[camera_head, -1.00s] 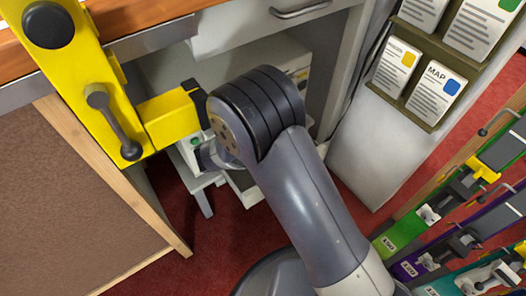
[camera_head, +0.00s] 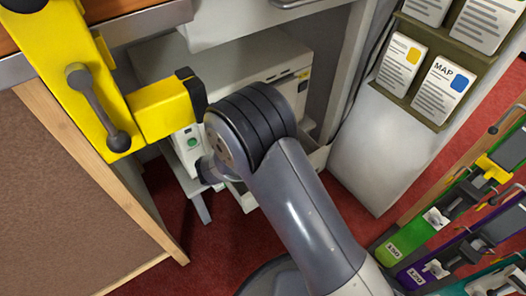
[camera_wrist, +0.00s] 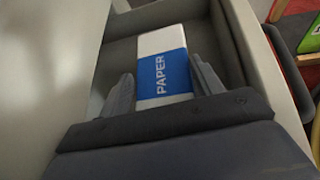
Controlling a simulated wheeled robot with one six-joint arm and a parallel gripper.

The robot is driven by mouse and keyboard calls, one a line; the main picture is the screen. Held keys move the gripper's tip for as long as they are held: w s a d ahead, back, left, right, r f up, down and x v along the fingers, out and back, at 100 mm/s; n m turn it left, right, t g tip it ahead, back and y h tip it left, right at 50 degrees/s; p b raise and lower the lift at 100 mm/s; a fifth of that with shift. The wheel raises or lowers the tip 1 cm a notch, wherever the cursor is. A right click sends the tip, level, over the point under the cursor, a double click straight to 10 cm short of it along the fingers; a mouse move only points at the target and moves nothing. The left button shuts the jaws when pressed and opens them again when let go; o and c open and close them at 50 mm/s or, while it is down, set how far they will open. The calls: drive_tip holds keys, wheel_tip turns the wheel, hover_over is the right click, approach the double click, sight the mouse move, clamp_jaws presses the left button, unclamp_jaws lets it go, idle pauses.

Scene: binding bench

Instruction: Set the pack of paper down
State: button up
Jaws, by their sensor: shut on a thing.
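The pack of paper (camera_wrist: 163,75) is white with a blue band reading PAPER. In the wrist view it lies between the two fingers of my gripper (camera_wrist: 163,88), which is shut on it. The pack is inside or just above a grey open-topped compartment (camera_wrist: 116,52) with raised walls. I cannot tell whether it touches the floor of that compartment. In the head view the pack is not visible, and my arm and a yellow frame block most of the view of the gripper.
A yellow frame (camera_head: 62,75) with a grey handle stands close to my wrist at left. A white machine (camera_head: 235,65) with a green button sits under the bench. A brown panel (camera_head: 75,185) is at left.

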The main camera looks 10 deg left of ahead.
drive_tip(key=shift+f, duration=0.3)
drive_tip(key=o, duration=1.5)
drive_tip(key=shift+r, duration=0.15)
drive_tip(key=shift+r, duration=0.35)
drive_tip(key=p+v, duration=0.5)
drive_tip(key=v, duration=0.7)
drive_tip(key=shift+r+p, duration=0.1)
drive_tip(key=shift+p, duration=0.25)
